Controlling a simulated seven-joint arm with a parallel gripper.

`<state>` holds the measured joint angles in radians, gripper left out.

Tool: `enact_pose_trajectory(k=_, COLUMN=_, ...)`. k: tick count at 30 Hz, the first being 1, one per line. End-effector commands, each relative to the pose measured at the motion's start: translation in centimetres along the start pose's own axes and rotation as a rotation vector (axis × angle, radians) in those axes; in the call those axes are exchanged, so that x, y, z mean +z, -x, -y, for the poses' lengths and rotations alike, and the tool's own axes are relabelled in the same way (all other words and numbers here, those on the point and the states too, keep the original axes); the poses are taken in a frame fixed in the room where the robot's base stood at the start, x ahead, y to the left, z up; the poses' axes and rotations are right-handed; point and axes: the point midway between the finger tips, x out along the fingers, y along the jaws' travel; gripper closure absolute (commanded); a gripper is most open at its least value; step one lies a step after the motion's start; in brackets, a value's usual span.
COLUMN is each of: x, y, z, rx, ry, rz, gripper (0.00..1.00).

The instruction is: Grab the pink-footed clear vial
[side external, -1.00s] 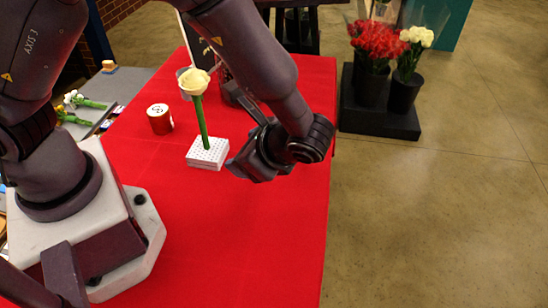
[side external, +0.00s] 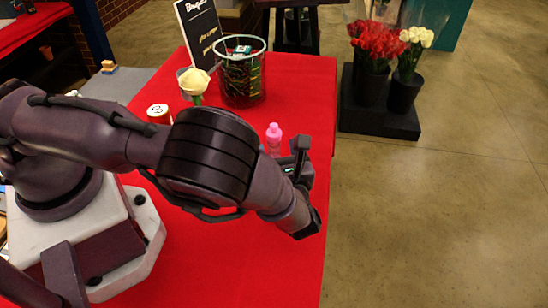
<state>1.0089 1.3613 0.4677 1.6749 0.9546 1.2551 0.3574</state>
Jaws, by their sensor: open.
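A small pink-topped item (side external: 273,132) stands upright on the red table, right of centre, its pink top narrow and its lower part paler. It may be the vial, but no pink foot shows, as its lower end is hidden behind my arm and gripper. My gripper (side external: 290,156) is open, just right of and in front of this item in the picture. One dark finger shows; the other is mostly hidden by the wrist. I cannot tell whether the item is between the fingers.
A glass container (side external: 242,80) with dark contents stands behind, beside a black sign (side external: 198,32). The table's right edge (side external: 333,120) is close to my gripper.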

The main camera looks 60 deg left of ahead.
Motion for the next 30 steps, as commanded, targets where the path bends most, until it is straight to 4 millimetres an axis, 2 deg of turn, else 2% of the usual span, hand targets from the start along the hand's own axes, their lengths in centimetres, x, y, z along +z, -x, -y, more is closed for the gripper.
enact_pose_trajectory(k=7, x=0.2, y=-2.0, z=0.0, rx=0.003, ry=0.0, rz=0.0, gripper=0.38)
enact_pose_trajectory(k=15, x=0.6, y=-5.8, z=0.1, rx=0.002, ry=-0.001, rz=0.0, gripper=0.38)
enact_pose_trajectory(k=24, x=0.6, y=-6.3, z=0.1, rx=0.001, ry=0.0, rz=-0.002, gripper=0.38)
enact_pose_trajectory(k=26, x=0.6, y=-6.3, z=0.1, rx=0.001, ry=0.001, rz=-0.002, gripper=0.5)
enact_pose_trajectory(k=30, x=0.6, y=-6.3, z=0.1, rx=0.001, ry=0.001, rz=-0.002, gripper=0.82)
